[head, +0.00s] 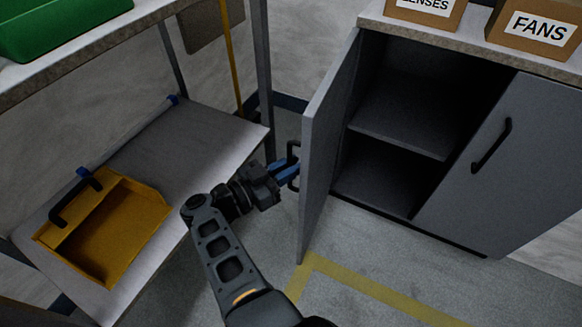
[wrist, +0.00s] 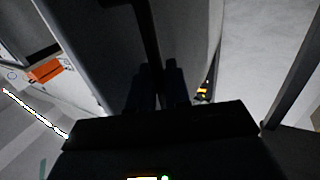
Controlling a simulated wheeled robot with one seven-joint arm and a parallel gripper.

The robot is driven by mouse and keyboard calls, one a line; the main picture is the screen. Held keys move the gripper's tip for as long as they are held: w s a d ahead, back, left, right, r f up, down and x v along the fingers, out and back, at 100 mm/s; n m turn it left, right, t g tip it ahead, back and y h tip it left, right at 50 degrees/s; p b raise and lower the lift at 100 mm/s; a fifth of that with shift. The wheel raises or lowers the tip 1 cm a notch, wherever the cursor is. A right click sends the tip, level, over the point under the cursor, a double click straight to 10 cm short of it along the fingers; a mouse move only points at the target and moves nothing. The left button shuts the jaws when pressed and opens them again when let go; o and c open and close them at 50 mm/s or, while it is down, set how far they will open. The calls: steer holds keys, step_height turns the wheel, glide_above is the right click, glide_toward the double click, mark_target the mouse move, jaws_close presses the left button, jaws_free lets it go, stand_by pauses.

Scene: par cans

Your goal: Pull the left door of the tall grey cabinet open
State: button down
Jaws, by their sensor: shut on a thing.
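The grey cabinet (head: 385,205) stands at the right in the head view. Its left door (head: 322,150) is swung wide open, seen nearly edge-on, and the shelf inside shows. Its right door (head: 515,165) is closed, with a black handle (head: 491,145). My gripper (head: 288,171) is at the outer face of the left door, its blue fingers shut on that door's black handle (head: 292,150). In the wrist view the dark handle bar (wrist: 148,40) runs between the two fingers (wrist: 160,88). The wrist view is dark, so the exact contact is hard to see.
A shelving bench (head: 225,140) stands close on the left of my arm, with a yellow bin (head: 130,225) on its lower shelf and a green bin (head: 60,22) above. Boxes marked LENSES (head: 425,12) and FANS (head: 535,28) sit on the cabinet top. Yellow tape (head: 350,280) marks the floor.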

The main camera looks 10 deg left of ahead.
steer(key=c, duration=1.3)
jaws_free()
steer(key=shift+o, duration=0.2)
steer(key=v, duration=0.7)
steer(key=shift+s+a, duration=0.3)
steer(key=shift+a, duration=0.1)
